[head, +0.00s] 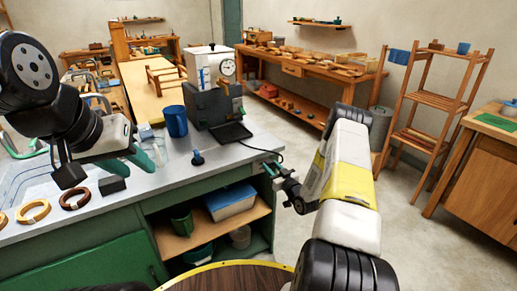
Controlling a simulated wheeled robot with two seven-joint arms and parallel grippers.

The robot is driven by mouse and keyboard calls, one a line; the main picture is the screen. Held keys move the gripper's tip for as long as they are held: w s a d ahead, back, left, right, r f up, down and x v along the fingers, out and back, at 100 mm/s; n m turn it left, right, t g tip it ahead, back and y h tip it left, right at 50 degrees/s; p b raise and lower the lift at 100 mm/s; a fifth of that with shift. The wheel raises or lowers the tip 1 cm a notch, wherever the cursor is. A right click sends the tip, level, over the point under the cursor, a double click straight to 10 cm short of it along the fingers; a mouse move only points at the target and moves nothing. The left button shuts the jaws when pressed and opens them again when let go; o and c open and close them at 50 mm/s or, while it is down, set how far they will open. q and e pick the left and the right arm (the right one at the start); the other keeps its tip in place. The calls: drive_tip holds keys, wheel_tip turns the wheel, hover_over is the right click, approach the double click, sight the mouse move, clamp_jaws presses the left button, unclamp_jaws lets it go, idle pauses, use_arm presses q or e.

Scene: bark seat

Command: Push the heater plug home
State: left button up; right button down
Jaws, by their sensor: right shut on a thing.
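The heater looks to be the dark grey box (212,106) on the grey bench, with a black flat part (232,133) in front. A thin black cord (262,149) runs from there to the right, over the bench edge. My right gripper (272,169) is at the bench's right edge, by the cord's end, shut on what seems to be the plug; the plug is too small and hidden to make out. I cannot tell whether it touches a socket.
A blue mug (176,121), a clear cup (159,152) and a small blue knob-like piece (197,157) stand on the bench. A black block (112,185) and several rings (75,199) lie at left. Floor at right is clear.

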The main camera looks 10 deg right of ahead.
wheel_tip(320, 180, down, 5)
drive_tip(key=s+y, duration=0.1)
drive_tip(key=s, duration=0.1)
drive_tip(key=shift+n, duration=0.3)
drive_tip(key=shift+d+x, duration=0.15)
drive_tip(key=shift+x, duration=1.2)
drive_tip(key=shift+d+x, duration=0.2)
drive_tip(key=shift+x, duration=1.2)
drive_tip(key=shift+x, duration=0.8)
drive_tip(key=c, duration=0.9)
unclamp_jaws()
drive_tip(key=shift+o, duration=0.2)
drive_tip(key=shift+s+d, duration=0.1)
